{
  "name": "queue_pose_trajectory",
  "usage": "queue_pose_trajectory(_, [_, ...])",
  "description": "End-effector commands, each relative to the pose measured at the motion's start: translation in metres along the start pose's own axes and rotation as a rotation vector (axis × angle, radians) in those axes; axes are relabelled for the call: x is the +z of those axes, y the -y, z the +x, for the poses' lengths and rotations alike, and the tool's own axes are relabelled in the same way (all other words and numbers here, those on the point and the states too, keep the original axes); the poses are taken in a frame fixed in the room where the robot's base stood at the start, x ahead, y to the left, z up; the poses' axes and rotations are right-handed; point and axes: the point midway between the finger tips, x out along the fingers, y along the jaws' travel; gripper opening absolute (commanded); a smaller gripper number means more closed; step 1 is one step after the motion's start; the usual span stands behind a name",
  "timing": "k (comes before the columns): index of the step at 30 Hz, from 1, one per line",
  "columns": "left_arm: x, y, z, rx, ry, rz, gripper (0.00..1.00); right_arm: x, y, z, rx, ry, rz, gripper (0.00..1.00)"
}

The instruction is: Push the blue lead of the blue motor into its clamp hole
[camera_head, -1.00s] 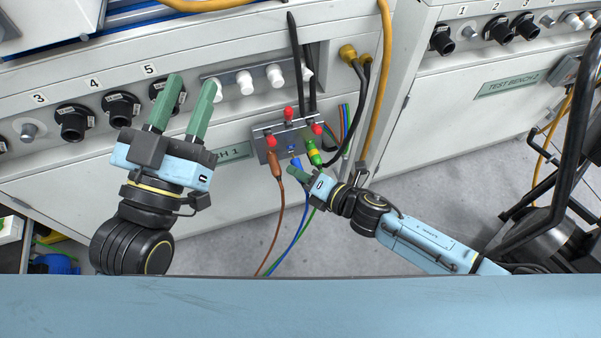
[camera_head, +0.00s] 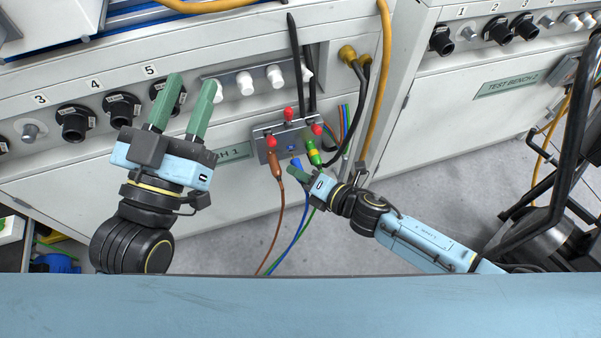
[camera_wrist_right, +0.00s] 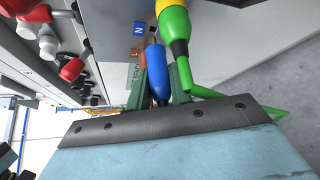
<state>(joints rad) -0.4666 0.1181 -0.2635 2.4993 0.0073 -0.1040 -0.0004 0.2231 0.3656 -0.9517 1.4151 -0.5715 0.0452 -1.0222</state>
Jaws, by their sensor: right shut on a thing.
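The grey clamp box (camera_head: 262,148) is on the front of the test bench, with red knobs on top and a blue N label (camera_wrist_right: 138,28). My right gripper (camera_head: 294,174) is just below the box, its green fingers shut around the blue lead's plug (camera_wrist_right: 157,78). The plug also shows in the head view (camera_head: 296,162). The blue wire (camera_head: 298,232) hangs below. My left gripper (camera_head: 190,102) is open and empty, left of the box. The blue motor cannot be made out.
A brown lead (camera_head: 276,168) sits at the box's left side. A yellow-green plug (camera_head: 313,152) sits at its right, close beside my right fingers in the wrist view (camera_wrist_right: 176,32). Black cables (camera_head: 356,100) and a yellow hose (camera_head: 384,80) hang right of the box.

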Motion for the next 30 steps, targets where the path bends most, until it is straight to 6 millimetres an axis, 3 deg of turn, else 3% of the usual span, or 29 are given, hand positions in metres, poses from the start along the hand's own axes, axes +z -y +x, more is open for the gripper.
queue_pose_trajectory(30, [0.001,0.0,0.0,0.0,0.0,0.0,0.36,0.007,0.0,0.01,0.0,0.0,0.0,0.0])
